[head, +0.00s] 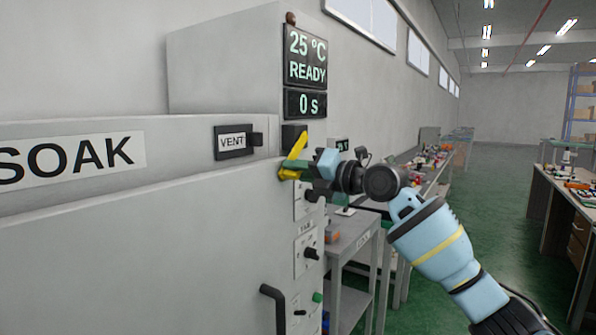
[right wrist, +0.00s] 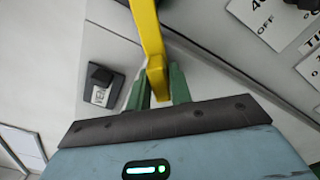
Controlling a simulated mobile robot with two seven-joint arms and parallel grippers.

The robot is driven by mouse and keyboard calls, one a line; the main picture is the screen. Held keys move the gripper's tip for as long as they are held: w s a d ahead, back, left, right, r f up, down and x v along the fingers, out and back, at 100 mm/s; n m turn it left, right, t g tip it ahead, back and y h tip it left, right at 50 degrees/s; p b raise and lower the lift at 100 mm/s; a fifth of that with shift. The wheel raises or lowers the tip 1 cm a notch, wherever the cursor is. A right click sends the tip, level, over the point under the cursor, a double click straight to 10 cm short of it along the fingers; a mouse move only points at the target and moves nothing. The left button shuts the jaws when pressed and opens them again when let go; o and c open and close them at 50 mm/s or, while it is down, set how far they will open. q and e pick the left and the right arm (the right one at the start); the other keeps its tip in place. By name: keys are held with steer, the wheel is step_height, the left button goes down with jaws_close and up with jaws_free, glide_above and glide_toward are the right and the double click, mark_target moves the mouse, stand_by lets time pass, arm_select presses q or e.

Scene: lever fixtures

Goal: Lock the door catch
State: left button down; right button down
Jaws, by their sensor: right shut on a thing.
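The yellow catch handle (head: 297,149) is on the grey cabinet's front edge, just below the display, next to a black block (head: 293,134). It slants in the head view. In the right wrist view the yellow handle (right wrist: 149,35) comes down from the top edge, and its end lies between my green fingers. My right gripper (head: 294,164) is shut on the handle; it also shows in the right wrist view (right wrist: 159,88). The fingers hide part of the handle. My left gripper is in neither view.
The cabinet door (head: 130,250) fills the left, below a panel labelled SOAK (head: 72,158). A VENT slider (head: 234,141) is left of the handle. Knobs (head: 310,253) and a black door handle (head: 275,305) are below. A grey cart (head: 350,240) stands behind; green floor is open at right.

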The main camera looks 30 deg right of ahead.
steer(key=shift+d, duration=0.1)
steer(key=c, duration=1.4)
jaws_free()
steer(key=shift+o, duration=0.2)
steer(key=shift+s, duration=0.1)
steer(key=b+v, duration=0.1)
steer(key=v, duration=0.6)
steer(key=shift+s+b, duration=0.3)
steer(key=shift+b, duration=0.1)
steer(key=shift+d, duration=0.15)
